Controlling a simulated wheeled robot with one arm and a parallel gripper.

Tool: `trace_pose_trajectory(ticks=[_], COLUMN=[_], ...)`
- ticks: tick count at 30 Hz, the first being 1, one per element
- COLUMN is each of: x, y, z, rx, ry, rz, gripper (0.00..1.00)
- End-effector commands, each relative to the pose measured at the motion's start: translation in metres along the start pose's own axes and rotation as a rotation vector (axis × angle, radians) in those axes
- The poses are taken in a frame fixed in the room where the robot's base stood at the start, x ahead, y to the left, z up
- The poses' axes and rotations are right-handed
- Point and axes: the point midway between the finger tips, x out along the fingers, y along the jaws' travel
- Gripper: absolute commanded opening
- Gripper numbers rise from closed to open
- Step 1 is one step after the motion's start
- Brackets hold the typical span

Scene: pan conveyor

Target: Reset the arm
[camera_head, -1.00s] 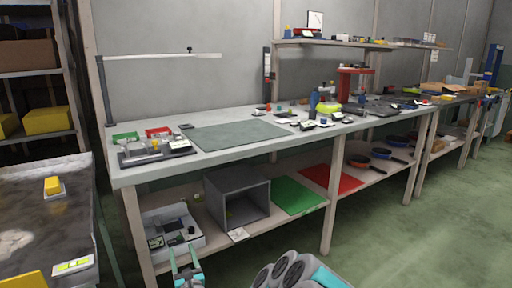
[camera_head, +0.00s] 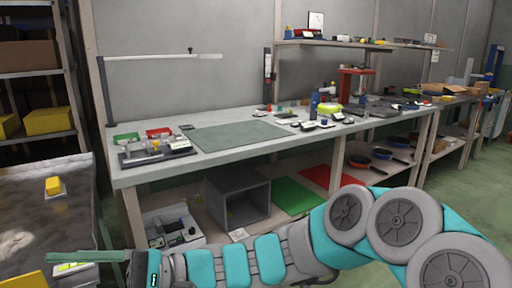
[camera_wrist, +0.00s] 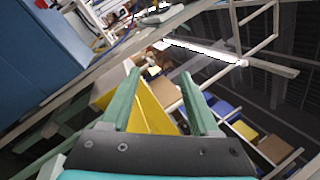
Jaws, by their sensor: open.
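My gripper (camera_head: 85,257) is at the lower left of the head view, its green fingers pointing left across the front of the dark table (camera_head: 40,205). In the wrist view my gripper (camera_wrist: 160,74) shows two green fingers spread apart, with nothing seen held between them. Behind the fingers the wrist view shows a tilted scene with yellow (camera_wrist: 152,110) and brown boxes. My arm stretches across the bottom of the head view from the right.
A long workbench (camera_head: 230,165) with a green mat (camera_head: 240,135) and tools stands behind the arm. Its lower shelf holds a grey box (camera_head: 238,197) and green and red mats. A yellow block (camera_head: 53,185) sits on the dark table. Green floor is open at the right.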

Motion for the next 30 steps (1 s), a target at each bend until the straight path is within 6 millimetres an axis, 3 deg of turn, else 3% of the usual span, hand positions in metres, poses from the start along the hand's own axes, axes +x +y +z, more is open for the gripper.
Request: trace_pose_trajectory(ticks=[3, 8, 12, 15, 18, 22, 25, 30], x=[-0.017, -0.070, -0.142, -0.204, -0.267, -0.331, -0.361, -0.381], y=[0.058, 0.134, 0.184, 0.208, 0.220, 0.224, 0.223, 0.221], z=[0.028, 0.044, 0.054, 0.065, 0.082, 0.110, 0.128, 0.143], rx=[-0.064, -0.111, -0.118, -0.100, -0.066, -0.013, 0.025, 0.052], ry=[0.040, 0.153, 0.299, 0.430, 0.571, 0.725, 0.803, 0.856], rz=[0.265, 0.617, 0.915, 1.119, 1.303, 1.482, 1.567, 1.624], gripper=[0.61, 0.61, 0.61, 0.61, 0.61, 0.61, 0.61, 0.61])
